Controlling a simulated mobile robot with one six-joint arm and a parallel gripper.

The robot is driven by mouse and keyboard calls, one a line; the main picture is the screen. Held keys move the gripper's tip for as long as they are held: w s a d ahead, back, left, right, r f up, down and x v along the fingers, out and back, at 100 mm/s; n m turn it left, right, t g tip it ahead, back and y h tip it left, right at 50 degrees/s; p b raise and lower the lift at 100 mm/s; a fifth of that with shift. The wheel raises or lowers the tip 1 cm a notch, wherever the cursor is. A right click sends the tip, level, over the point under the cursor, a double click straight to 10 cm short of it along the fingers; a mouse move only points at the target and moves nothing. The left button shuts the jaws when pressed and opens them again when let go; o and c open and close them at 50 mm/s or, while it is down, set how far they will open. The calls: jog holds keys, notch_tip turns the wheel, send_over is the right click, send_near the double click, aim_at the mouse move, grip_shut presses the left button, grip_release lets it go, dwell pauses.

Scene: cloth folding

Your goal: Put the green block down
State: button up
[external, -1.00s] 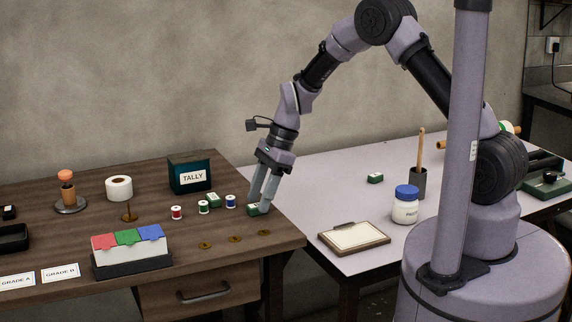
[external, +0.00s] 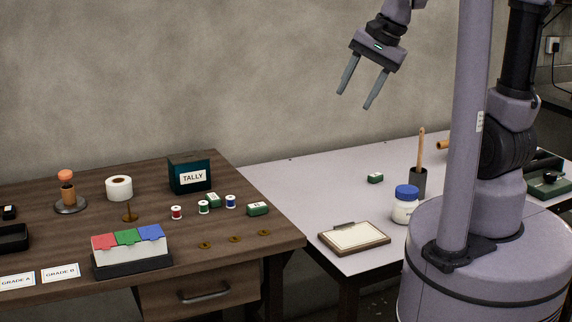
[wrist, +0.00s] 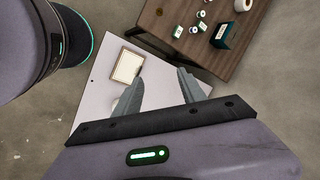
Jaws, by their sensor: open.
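A green block (external: 258,209) with a pale label on top lies on the brown table near its right edge. It also shows in the wrist view (wrist: 178,31). A second green block (external: 213,199) lies to its left, near the TALLY box. A third green block (external: 375,177) lies on the white table. My gripper (external: 355,100) is open and empty, raised high above the white table, well clear of all blocks. In the wrist view, its spread fingers (wrist: 160,78) hold nothing.
Thread spools (external: 203,207) stand beside the blocks, behind several brass discs (external: 235,239). The dark TALLY box (external: 176,180) stands behind them. The white table holds a clipboard (external: 354,238), a blue-lidded jar (external: 405,209) and a dark cup (external: 418,182). The white table's left part is clear.

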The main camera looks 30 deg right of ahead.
jog(key=s+d+n+t+h, duration=0.1)
jog(key=s+d+n, duration=0.4)
jog(key=s, duration=0.5)
jog(key=shift+s+r+t, duration=0.15)
jog(key=shift+r+t, duration=0.15)
jog(key=shift+t, duration=0.3)
